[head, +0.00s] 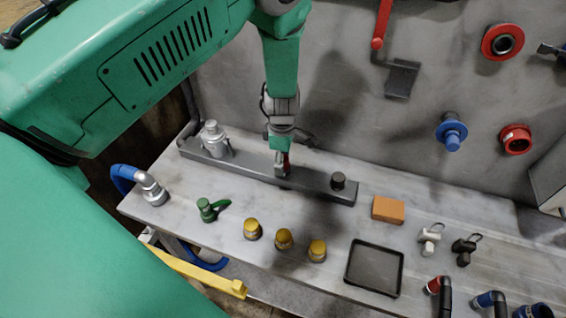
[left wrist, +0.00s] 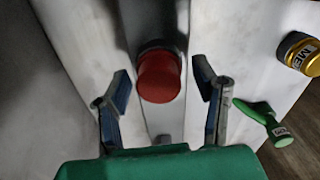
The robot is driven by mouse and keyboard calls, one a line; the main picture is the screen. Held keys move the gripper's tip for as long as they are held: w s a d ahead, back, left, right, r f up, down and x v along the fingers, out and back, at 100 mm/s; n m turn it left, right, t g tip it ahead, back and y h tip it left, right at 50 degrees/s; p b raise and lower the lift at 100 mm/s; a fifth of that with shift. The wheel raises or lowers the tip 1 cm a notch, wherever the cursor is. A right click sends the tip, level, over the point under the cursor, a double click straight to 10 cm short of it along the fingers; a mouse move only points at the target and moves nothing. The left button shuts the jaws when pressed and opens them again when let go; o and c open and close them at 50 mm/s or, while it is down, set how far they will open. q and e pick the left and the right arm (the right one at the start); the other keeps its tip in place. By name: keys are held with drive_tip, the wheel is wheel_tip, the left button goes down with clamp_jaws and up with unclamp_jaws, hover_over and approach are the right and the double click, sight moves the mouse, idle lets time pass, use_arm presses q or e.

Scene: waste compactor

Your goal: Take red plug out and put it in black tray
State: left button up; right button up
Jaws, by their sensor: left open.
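The red plug (left wrist: 160,77) stands on the long grey bar (head: 316,186) on the bench, between the open fingers of my left gripper (left wrist: 162,108) and apart from both of them. In the head view only a small part of the red plug (head: 286,161) shows, mostly hidden by my left gripper (head: 282,168). The black tray (head: 374,268) lies at the bench's front edge, to the right of the bar, and is empty. My right gripper is not in view.
A silver fitting (head: 214,139) and a dark knob (head: 338,181) are on the bar. Yellow caps (head: 284,238), a green valve (head: 208,209) and an orange block (head: 388,209) stand in front. Black and white fittings (head: 429,238) stand right of the tray. The wall is behind.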

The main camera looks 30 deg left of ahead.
use_arm(q)
drive_tip(key=m, duration=0.9)
drive_tip(key=shift+m, duration=0.4)
drive_tip(key=m, duration=0.9)
drive_tip(key=shift+m, duration=0.4)
clamp_jaws()
drive_tip(key=n, duration=0.5)
drive_tip(key=shift+s, duration=0.1)
drive_tip(key=shift+n, duration=0.3)
drive_tip(key=n, duration=0.4)
drive_tip(key=shift+f+n, duration=0.1)
drive_tip(key=shift+n, duration=0.3)
